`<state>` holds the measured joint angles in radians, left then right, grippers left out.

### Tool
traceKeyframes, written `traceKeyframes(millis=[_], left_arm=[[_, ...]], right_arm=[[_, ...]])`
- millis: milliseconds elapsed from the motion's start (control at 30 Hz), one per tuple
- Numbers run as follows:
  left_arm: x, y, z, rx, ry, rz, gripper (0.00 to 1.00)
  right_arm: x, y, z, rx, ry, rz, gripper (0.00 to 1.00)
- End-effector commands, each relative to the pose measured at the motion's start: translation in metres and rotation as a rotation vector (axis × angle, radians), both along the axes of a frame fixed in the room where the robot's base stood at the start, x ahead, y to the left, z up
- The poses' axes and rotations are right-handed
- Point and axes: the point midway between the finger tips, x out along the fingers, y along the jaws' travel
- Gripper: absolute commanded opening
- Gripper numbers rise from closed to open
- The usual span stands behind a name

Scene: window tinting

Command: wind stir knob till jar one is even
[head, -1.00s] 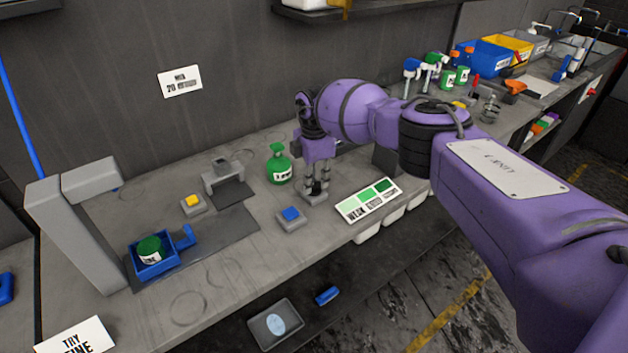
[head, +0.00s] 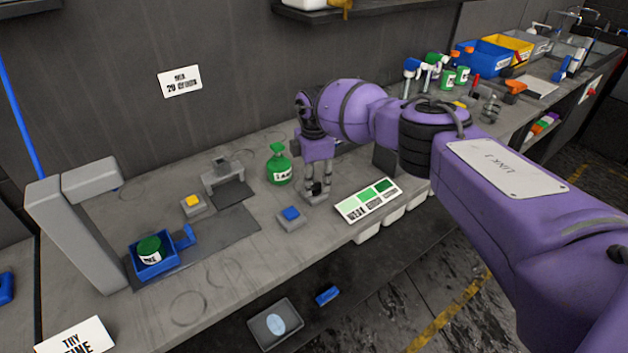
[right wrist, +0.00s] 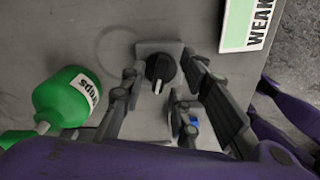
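The stir knob (right wrist: 161,68) is black with a white pointer mark, on a grey base. In the right wrist view it sits between the fingers of my right gripper (right wrist: 162,70). The fingers are open, with small gaps on both sides of the knob. In the head view, my right gripper (head: 316,186) points down at the bench and hides most of the knob. A small jar (head: 150,250), green on top with a white label, stands in a blue holder (head: 158,268) at the left; its label and evenness are unclear. My left gripper is out of view.
A green bottle (head: 279,168) stands just left of my right gripper; it also shows in the right wrist view (right wrist: 62,98). A blue button (head: 291,214) and a green shade card (head: 368,202) are close by. A yellow button (head: 193,202) and grey post (head: 75,235) stand left.

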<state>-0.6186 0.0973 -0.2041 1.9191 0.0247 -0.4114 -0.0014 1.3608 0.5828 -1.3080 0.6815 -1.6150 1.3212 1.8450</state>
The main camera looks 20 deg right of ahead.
Motion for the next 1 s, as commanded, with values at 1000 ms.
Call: traceKeyframes(millis=[1000], left_arm=[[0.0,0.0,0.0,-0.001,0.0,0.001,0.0]], right_arm=[[0.0,0.0,0.117,-0.001,0.0,0.001,0.3]])
